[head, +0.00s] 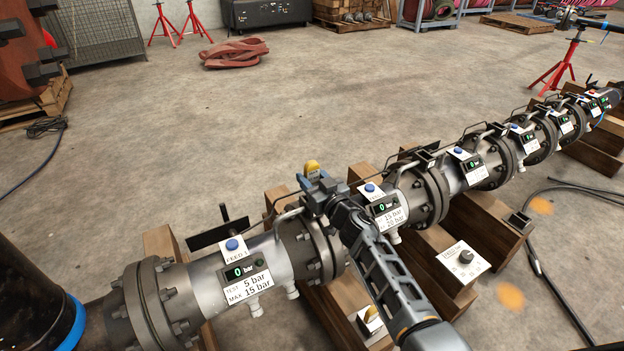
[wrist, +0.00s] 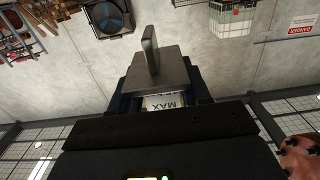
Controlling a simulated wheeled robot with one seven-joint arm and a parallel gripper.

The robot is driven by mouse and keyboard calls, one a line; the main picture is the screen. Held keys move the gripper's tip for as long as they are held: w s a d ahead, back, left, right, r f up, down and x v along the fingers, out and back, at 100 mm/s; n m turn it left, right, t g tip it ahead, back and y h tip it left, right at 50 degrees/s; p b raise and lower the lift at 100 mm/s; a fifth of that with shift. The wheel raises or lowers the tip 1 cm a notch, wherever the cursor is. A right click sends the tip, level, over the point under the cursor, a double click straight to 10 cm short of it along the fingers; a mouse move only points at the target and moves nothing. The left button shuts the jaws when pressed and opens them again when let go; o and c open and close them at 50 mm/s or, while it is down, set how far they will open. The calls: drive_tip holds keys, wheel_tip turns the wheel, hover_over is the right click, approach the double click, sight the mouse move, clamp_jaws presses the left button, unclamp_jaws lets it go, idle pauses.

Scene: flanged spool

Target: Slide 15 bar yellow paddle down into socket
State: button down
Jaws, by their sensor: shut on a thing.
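A yellow-topped piece (head: 312,167), which looks like the paddle, shows at the tip of my gripper (head: 316,190). In the wrist view, a grey plate with an upright fin (wrist: 151,62) stands at the gripper's jaws (wrist: 160,100). A pale label reading MAX (wrist: 168,102) shows just below the plate. I cannot make out the socket, and my arm hides part of the joint.
The flanged pipe line rests on wooden blocks (head: 480,225). A white panel with a dark knob (head: 465,260) is at right. The concrete floor behind is mostly clear.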

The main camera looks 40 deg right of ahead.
drive_tip(key=shift+f+b, duration=2)
drive_tip(key=shift+f, duration=0.65)
drive_tip(key=shift+c, duration=2.2)
unclamp_jaws()
drive_tip(key=shift+f, duration=0.1)
drive_tip(key=shift+s, duration=0.15)
drive_tip(key=shift+p+v, duration=0.65)
drive_tip(key=shift+v, duration=3.15)
